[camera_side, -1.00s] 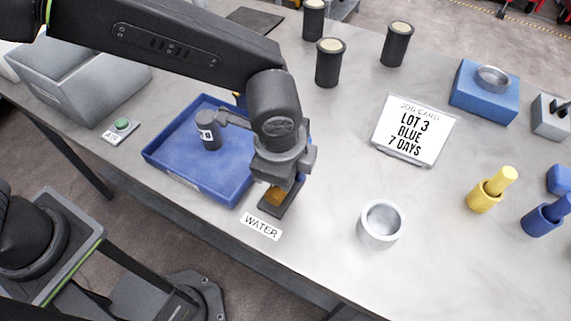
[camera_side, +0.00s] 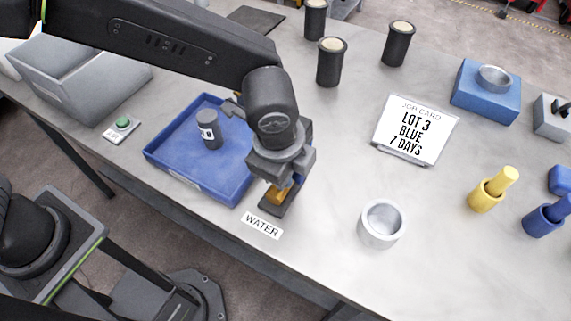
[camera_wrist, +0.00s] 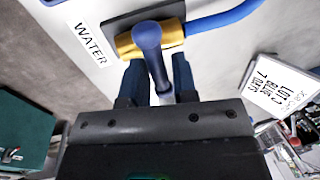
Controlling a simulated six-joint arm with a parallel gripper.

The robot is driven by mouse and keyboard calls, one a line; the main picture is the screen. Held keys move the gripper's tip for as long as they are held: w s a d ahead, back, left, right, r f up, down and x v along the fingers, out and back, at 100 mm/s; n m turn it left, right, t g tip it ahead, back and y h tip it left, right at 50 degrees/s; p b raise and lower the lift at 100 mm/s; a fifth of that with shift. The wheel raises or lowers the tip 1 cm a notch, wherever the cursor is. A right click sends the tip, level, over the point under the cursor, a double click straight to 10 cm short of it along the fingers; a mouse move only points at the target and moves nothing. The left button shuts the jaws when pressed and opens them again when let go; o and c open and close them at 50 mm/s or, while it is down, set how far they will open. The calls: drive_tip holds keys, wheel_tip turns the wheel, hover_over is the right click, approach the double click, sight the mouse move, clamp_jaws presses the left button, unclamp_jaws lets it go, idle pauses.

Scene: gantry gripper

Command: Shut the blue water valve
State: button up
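The water valve has a brass body (camera_side: 275,194) on a dark base plate, beside the WATER label (camera_side: 262,225) near the table's front edge. In the wrist view its brass body (camera_wrist: 125,44) carries a blue lever (camera_wrist: 148,40) that points down the picture, toward my gripper. My gripper (camera_wrist: 158,78) has its two dark fingers apart, one on each side of the lever, with gaps showing. I cannot tell if either finger touches it. In the side view my gripper (camera_side: 290,182) is right over the valve and hides most of the lever.
A blue tray (camera_side: 165,168) holding a dark labelled cylinder (camera_side: 209,130) stands close left of the valve. A metal cup (camera_side: 382,222) and the job card (camera_side: 414,130) stand to the right. A blue hose (camera_wrist: 225,18) leaves the valve. The table between valve and cup is clear.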

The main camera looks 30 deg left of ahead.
drive_tip(key=shift+o, duration=1.3)
wheel_tip(320, 180, up, 14)
drive_tip(key=s, duration=0.2)
drive_tip(key=shift+s+f, duration=0.2)
drive_tip(key=shift+s, duration=0.2)
drive_tip(key=a+r+n+t, duration=0.1)
drive_tip(key=a+r+n, duration=0.1)
drive_tip(key=a+n, duration=0.35)
drive_tip(key=a+r+n, duration=0.2)
drive_tip(key=a, duration=0.7)
drive_tip(key=s+a+f+n+t, duration=0.1)
drive_tip(key=s+a+f+n, duration=0.1)
drive_tip(key=s+a+n, duration=0.2)
drive_tip(key=s+a+f+n+t, duration=0.1)
drive_tip(key=s+a+n, duration=0.3)
drive_tip(key=a, duration=0.6)
drive_tip(key=f+n, duration=0.1)
drive_tip(key=n, duration=0.1)
drive_tip(key=shift+s+a+n, duration=0.15)
drive_tip(key=shift+a+n, duration=0.05)
drive_tip(key=shift+n, duration=0.15)
